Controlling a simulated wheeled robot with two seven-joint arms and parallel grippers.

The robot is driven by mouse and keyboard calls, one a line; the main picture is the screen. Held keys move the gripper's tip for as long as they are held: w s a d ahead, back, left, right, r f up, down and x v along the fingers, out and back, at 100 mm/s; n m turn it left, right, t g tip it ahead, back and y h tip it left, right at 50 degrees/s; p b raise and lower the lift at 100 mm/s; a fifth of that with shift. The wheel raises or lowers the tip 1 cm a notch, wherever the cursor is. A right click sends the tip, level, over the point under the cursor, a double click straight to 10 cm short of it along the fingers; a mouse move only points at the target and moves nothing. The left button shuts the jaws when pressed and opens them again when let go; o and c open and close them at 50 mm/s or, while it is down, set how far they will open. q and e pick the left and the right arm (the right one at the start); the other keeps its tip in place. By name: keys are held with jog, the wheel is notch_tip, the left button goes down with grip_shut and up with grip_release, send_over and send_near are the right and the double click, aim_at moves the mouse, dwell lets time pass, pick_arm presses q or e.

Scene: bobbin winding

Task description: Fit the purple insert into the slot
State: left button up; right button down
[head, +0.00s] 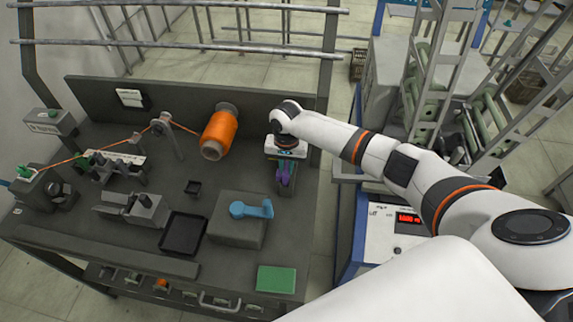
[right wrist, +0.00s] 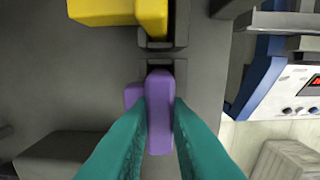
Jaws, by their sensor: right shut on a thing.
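My right gripper (head: 286,168) reaches down at the right end of the dark workbench. Its teal fingers (right wrist: 160,112) are shut on the purple insert (right wrist: 159,88) in the right wrist view. The purple insert (head: 285,179) shows below the gripper in the head view. A dark slotted block (right wrist: 163,68) lies just beyond the insert's far end in the wrist view. Whether the insert's lower end is inside a slot or above it, I cannot tell. My left gripper is not in view.
A yellow block (right wrist: 118,12) sits beyond the dark block. An orange spool (head: 220,131) stands left of my right gripper. A grey box with a blue lever (head: 250,210), a black tray (head: 169,248) and a green pad (head: 277,279) lie nearer the front.

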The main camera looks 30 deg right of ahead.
jog(key=c, duration=1.3)
grip_release()
jog(key=shift+r, duration=0.1)
notch_tip(320, 180, up, 12)
jog(key=b, duration=0.1)
